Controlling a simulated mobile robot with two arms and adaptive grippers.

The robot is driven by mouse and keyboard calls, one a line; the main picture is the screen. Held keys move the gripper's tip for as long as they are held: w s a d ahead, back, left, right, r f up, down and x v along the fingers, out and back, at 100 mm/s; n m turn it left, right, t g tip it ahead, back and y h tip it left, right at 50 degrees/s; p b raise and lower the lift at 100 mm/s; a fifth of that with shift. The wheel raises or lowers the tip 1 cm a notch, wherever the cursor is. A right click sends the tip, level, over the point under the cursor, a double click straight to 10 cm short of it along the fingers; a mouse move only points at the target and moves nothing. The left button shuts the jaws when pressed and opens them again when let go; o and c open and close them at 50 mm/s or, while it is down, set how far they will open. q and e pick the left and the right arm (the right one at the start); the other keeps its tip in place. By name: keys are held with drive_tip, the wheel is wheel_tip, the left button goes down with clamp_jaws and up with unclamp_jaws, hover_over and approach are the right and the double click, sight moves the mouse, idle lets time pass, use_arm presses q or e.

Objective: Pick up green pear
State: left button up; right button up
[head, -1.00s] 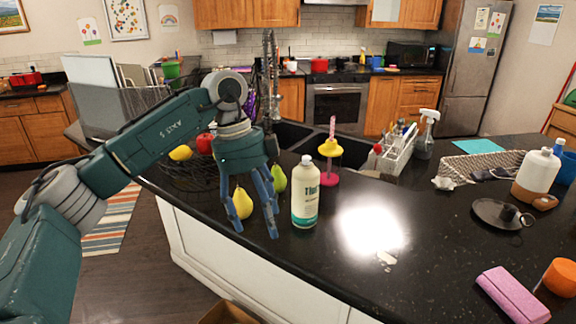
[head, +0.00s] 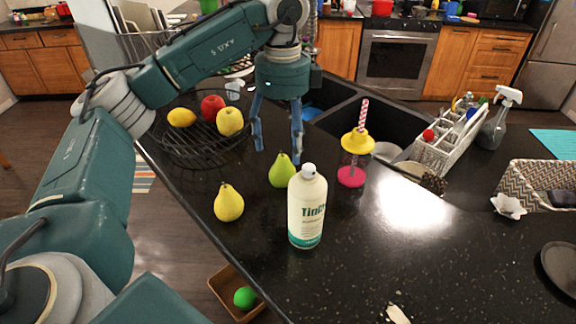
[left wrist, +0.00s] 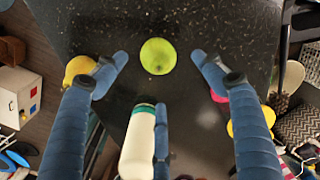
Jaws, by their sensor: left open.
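The green pear (head: 283,172) stands upright on the black counter, just behind and left of a white bottle. My left gripper (head: 277,146) is open and empty, pointing down above and a little behind the pear in the head view. In the left wrist view the green pear (left wrist: 158,56) shows from above, between and beyond the spread fingertips of my left gripper (left wrist: 162,62). No finger visibly touches it. My right gripper is not in view.
The white bottle (head: 307,215) and a yellow pear (head: 228,203) stand close by. A wire basket (head: 180,150) with fruit is at left, and a yellow-lidded pink cup (head: 354,160) at right. The sink lies behind. The counter's front right is largely clear.

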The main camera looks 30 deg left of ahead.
sight(282, 167)
use_arm(q)
drive_tip(key=shift+s+a+f+p, duration=0.1)
drive_tip(key=shift+s+f+p, duration=0.1)
drive_tip(key=shift+f, duration=0.3)
drive_tip(key=shift+s+f+p, duration=0.1)
drive_tip(key=shift+s+f, duration=0.05)
drive_tip(key=shift+f, duration=0.55)
drive_tip(key=shift+f+p, duration=0.35)
drive_tip(key=shift+p, duration=0.1)
drive_tip(key=f+p, duration=0.1)
drive_tip(key=f, duration=0.1)
drive_tip(key=f+p, duration=0.1)
drive_tip(key=shift+w+f, duration=0.2)
drive_tip(key=shift+f, duration=0.6)
drive_tip(key=shift+c, duration=0.3)
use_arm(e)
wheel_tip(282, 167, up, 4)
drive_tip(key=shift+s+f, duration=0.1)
use_arm(q)
drive_tip(key=c, duration=1.3)
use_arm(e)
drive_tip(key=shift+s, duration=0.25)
